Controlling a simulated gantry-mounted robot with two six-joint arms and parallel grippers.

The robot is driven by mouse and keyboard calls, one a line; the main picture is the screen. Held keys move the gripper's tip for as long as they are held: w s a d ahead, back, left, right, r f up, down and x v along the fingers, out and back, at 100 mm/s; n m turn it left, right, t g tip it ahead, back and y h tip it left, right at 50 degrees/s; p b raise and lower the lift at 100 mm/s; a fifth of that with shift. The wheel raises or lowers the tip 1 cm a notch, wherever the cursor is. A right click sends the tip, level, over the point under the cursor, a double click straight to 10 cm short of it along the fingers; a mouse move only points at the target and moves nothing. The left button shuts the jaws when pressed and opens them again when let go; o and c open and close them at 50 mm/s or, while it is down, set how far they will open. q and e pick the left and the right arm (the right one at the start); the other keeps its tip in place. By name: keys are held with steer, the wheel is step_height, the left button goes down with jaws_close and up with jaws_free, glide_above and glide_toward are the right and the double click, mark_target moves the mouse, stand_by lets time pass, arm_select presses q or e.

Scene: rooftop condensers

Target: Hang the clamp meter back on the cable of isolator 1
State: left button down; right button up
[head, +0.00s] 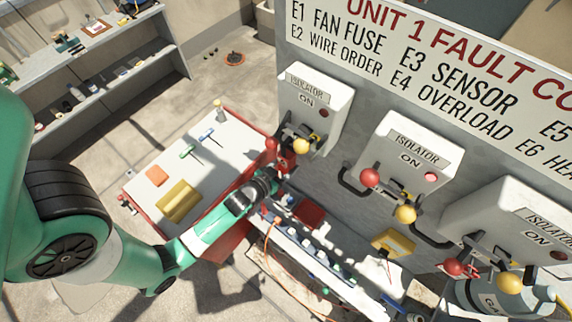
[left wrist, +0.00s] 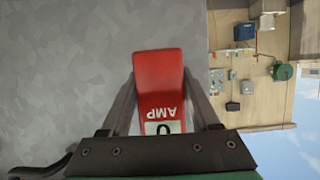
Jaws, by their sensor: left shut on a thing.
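My left gripper (head: 276,172) is shut on the red clamp meter (left wrist: 158,80). In the left wrist view the meter stands between the two fingers, with the letters AMP and part of a pale display showing upside down. In the head view the gripper is just below the leftmost isolator box (head: 316,97), close to its red ball (head: 271,144) and yellow ball (head: 301,146). The meter is mostly hidden there. I cannot tell whether it touches a cable. Dark cable beneath that box is partly hidden. My right gripper is in neither view.
Two more isolator boxes (head: 411,150) (head: 520,230) stand to the right, with black cable loops (head: 353,182). A red-sided cart (head: 190,130) holds an orange block, a yellow case (head: 178,201) and screwdrivers. A narrow shelf (head: 325,265) with small parts lies below the panel.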

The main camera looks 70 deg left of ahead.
arm_select(q)
steer(key=shift+c, duration=0.2)
jaws_free()
steer(key=shift+s, duration=0.1)
steer(key=b+v, duration=0.1)
steer(key=v, duration=1)
steer(key=shift+s+r, duration=0.2)
steer(key=shift+d, duration=0.1)
